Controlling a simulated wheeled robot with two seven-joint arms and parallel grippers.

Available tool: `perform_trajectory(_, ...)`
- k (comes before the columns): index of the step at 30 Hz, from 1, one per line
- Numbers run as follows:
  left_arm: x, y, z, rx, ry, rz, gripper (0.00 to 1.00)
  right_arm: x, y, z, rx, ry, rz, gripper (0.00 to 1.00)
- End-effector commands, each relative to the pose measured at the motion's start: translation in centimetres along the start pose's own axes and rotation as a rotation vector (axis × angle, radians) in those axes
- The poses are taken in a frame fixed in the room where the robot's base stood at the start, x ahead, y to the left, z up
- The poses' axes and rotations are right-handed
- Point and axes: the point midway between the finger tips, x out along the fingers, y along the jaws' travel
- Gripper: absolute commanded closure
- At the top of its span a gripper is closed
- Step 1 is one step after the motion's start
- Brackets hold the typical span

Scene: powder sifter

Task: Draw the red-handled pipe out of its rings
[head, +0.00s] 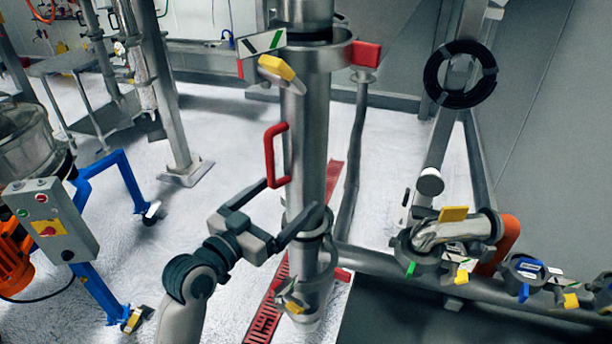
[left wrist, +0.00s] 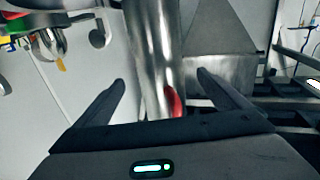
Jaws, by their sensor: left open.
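The steel pipe (head: 313,150) stands upright in the middle of the head view. Its red handle (head: 270,155) sticks out on the left side. An upper ring (head: 322,58) surrounds it near the top, and a lower ring (head: 312,250) surrounds it near the bottom. My left gripper (head: 283,212) is open at the pipe, just below the handle. In the left wrist view the pipe (left wrist: 150,50) runs between the open fingers (left wrist: 160,98), with a piece of the red handle (left wrist: 174,102) low between them. I cannot tell whether a finger touches the pipe. My right gripper is not in view.
A horizontal steel pipe line (head: 385,262) with clamps runs to the right. A blue-framed machine with a grey control box (head: 50,222) stands at the left. A black hose coil (head: 460,75) hangs at the upper right. White floor between is clear.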

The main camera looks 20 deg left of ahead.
Motion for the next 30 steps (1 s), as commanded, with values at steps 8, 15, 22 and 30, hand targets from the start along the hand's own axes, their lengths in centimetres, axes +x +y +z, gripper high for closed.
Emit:
perform_trajectory(8, 4.7, 0.0, -0.3, -0.004, 0.000, 0.001, 0.07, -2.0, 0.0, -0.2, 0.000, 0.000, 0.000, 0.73)
perform_trajectory(15, 7.6, 0.0, -0.2, -0.002, 0.000, 0.000, 0.07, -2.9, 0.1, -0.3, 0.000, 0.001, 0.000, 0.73)
perform_trajectory(22, 8.8, 0.0, 0.0, -0.001, 0.001, 0.001, 0.07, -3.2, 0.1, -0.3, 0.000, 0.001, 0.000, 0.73)
perform_trajectory(30, 8.8, 0.0, 0.0, 0.000, 0.001, 0.001, 0.07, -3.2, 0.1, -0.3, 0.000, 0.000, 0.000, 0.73)
